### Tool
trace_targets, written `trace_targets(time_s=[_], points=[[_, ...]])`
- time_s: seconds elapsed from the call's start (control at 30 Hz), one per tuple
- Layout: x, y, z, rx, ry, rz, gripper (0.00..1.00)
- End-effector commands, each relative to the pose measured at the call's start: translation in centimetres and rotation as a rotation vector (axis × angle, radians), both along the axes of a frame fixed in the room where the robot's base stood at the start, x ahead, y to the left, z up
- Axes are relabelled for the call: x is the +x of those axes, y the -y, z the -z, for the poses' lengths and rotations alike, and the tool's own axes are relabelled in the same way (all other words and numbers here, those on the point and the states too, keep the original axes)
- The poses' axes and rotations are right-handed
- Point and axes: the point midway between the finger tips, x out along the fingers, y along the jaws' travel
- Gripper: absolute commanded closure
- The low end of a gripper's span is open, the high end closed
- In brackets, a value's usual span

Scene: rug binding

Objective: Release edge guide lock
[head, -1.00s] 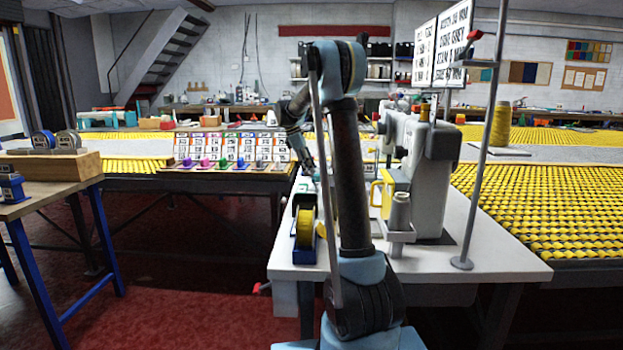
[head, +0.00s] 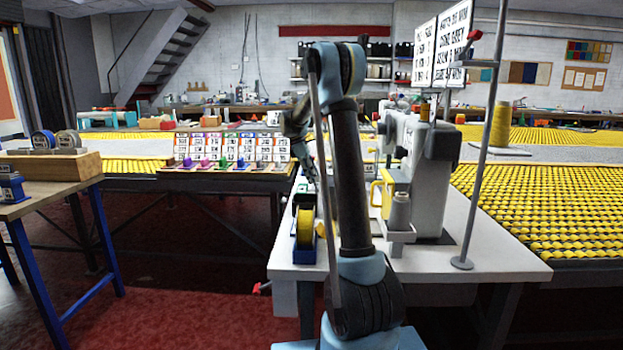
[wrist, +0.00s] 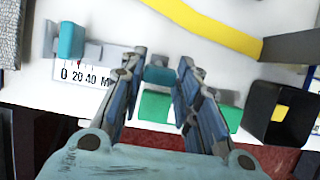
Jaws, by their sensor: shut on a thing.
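In the wrist view my gripper (wrist: 162,62) reaches over the white machine table, with one finger on each side of a small teal lock piece (wrist: 160,76). It is shut on this piece. The piece sits beside a scale plate (wrist: 84,74) marked 0, 20, 40 MM, with a thin red mark above the numbers. A teal guide block (wrist: 70,41) stands at the left end of the grey bar. In the head view the arm's end is small, beyond my upright arm link, and its grip cannot be made out there.
Green parts (wrist: 155,107) lie just below the fingers. A black open box (wrist: 277,113) stands at right and a yellow strip (wrist: 210,24) crosses the top. In the head view the sewing machine (head: 436,175) stands right of my arm, with a tape roll holder (head: 305,240) in front.

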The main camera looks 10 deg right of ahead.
Motion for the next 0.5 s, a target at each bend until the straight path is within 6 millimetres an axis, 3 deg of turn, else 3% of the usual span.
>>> trace_targets(time_s=[0.5], points=[[0.31, -0.86, 0.32, -0.125, -0.022, -0.001, 0.94]])
